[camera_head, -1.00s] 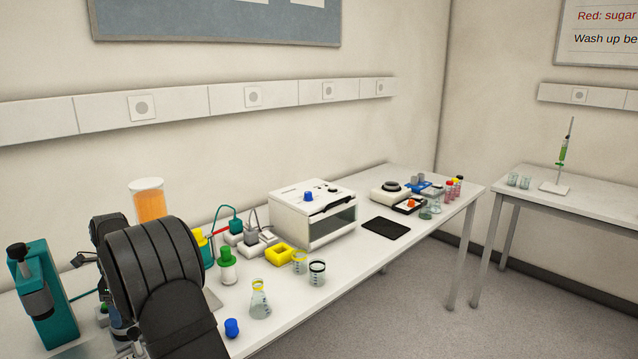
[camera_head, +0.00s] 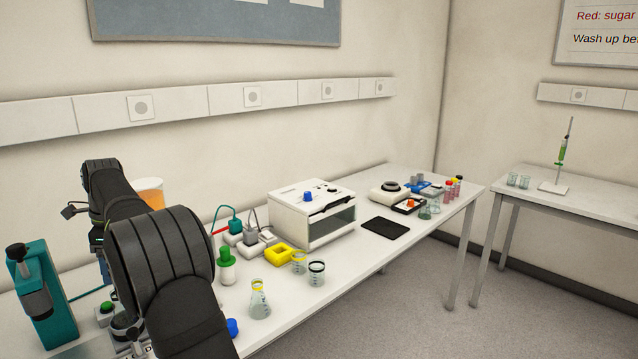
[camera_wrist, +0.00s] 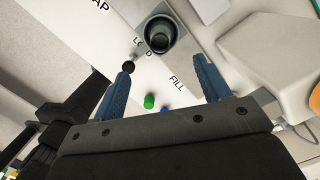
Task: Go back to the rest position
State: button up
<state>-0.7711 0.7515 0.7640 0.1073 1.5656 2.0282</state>
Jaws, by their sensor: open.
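My gripper (camera_wrist: 164,64) shows in the wrist view with its two blue fingers wide apart and nothing between them. Beyond the fingertips is a dark, round, open-topped holder (camera_wrist: 160,33) on a grey metal plate. A black round knob shows by the left fingertip; I cannot tell if they touch. In the head view my arm is raised at the left, and the gripper's fingers cannot be made out there.
A teal stand (camera_head: 37,300) is left of my arm. An orange-filled container (camera_head: 152,194) is partly hidden behind it. A green-capped bottle (camera_head: 226,266), a flask (camera_head: 260,300) and a white box-shaped device (camera_head: 312,214) stand to the right. The floor at right is clear.

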send_near(120, 306)
jog(key=f, duration=0.3)
jog(key=a+f, duration=0.1)
jog(key=f, duration=0.3)
jog(key=w+a+f, duration=0.1)
jog(key=f, duration=0.3)
jog(key=shift+a, duration=0.15)
notch_tip(120, 306, up, 5)
jog(key=shift+f, duration=0.15)
jog(key=shift+r, duration=0.25)
